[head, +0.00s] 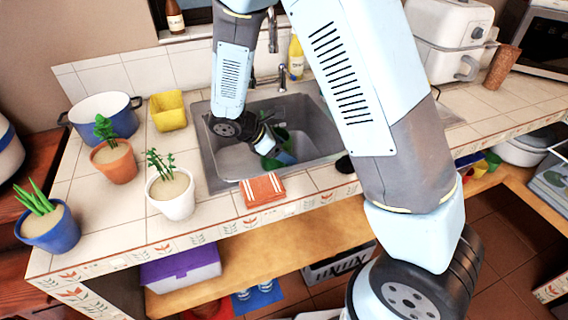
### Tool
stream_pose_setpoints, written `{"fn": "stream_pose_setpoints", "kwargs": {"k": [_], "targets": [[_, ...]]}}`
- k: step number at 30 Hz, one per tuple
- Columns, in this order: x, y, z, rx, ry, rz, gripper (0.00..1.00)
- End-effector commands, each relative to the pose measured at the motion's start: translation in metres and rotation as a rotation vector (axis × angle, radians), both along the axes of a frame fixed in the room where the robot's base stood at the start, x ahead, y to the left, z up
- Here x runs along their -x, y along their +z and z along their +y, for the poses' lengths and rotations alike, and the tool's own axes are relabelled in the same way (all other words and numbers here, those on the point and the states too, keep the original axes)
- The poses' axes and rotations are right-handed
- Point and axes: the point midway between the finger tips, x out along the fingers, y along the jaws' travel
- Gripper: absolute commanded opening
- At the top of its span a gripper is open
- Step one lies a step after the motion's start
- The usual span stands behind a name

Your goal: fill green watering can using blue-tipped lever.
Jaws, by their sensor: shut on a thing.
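My gripper (268,149) reaches down into the grey sink and is shut on the green watering can (271,163). The can is low in the sink basin, and only small green parts of it show past my gripper. A chrome tap part (282,82) stands at the back rim of the sink, with an upright metal piece (272,32) above it. I cannot make out the blue-tipped lever; my arm covers part of the area behind the sink.
The sink (222,165) has raised walls around my gripper. A yellow container (168,111), blue pot (103,117) and several potted plants stand left. An orange cloth (262,190) lies at the front rim. A yellow bottle (296,58) stands behind the sink.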

Motion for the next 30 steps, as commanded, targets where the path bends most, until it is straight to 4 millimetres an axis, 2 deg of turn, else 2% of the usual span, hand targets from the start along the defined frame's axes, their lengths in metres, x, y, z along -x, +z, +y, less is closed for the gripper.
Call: {"fn": "stream_pose_setpoints", "kwargs": {"k": [7,15,26,27,30], "targets": [[0.000,-0.014,0.000,0.002,0.001,0.000,0.06],[0.000,-0.045,0.000,0.001,0.001,0.000,0.06],[0.000,-0.049,0.000,0.000,0.000,-0.001,0.06],[0.000,-0.049,0.000,0.000,0.000,-0.001,0.67],[0.000,-0.049,0.000,0.000,0.000,-0.001,0.76]]}}
